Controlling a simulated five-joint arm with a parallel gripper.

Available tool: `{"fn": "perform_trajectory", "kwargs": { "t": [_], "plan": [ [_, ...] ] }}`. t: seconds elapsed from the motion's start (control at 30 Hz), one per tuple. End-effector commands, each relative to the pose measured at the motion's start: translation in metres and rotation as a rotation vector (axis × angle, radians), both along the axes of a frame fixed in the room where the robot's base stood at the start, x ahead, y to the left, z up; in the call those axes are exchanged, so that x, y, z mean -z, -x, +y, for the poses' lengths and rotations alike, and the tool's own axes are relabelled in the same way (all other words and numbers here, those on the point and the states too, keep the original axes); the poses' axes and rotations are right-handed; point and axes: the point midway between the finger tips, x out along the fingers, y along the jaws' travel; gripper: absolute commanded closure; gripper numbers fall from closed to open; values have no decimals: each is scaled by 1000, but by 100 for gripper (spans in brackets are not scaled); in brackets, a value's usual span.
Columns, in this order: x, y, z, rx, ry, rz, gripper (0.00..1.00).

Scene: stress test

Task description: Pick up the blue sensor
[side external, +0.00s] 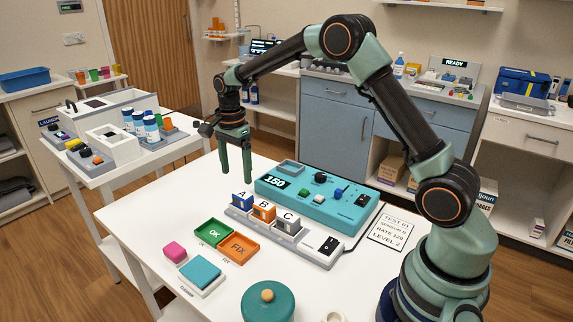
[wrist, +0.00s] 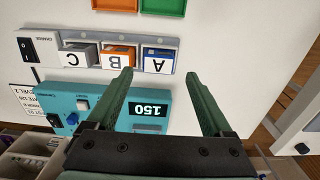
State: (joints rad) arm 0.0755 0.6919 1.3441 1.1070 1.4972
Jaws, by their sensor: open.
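The blue sensor (side external: 242,201), marked A, sits in the first slot of the grey charging rack (side external: 284,250) on the white table. In the wrist view the blue sensor (wrist: 158,62) appears upside down at the right of the rack, in line with the gap between my fingertips. My gripper (side external: 236,181) is open and empty, pointing down above the table near the sensor's end of the rack. In the wrist view the fingers of my gripper (wrist: 159,75) are spread apart, and no contact with the sensor shows.
Orange sensor B (side external: 264,212) and grey sensor C (side external: 287,222) stand beside it. A teal console (side external: 318,208) reading 150 lies behind the rack. A green OK tray (side external: 213,233) and an orange FIX tray (side external: 238,249) lie in front.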

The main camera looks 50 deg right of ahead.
Motion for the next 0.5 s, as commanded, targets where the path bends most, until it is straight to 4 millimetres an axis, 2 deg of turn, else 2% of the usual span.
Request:
{"fn": "perform_trajectory", "kwargs": {
  "t": [0.1, 0.33, 0.5],
  "plan": [
    [17, 0, 0, -1, 0, 2, 15],
    [32, 1, -2, -1, 0, 0, 15],
    [57, 3, -8, 0, 0, 3, 15]
  ]
}}
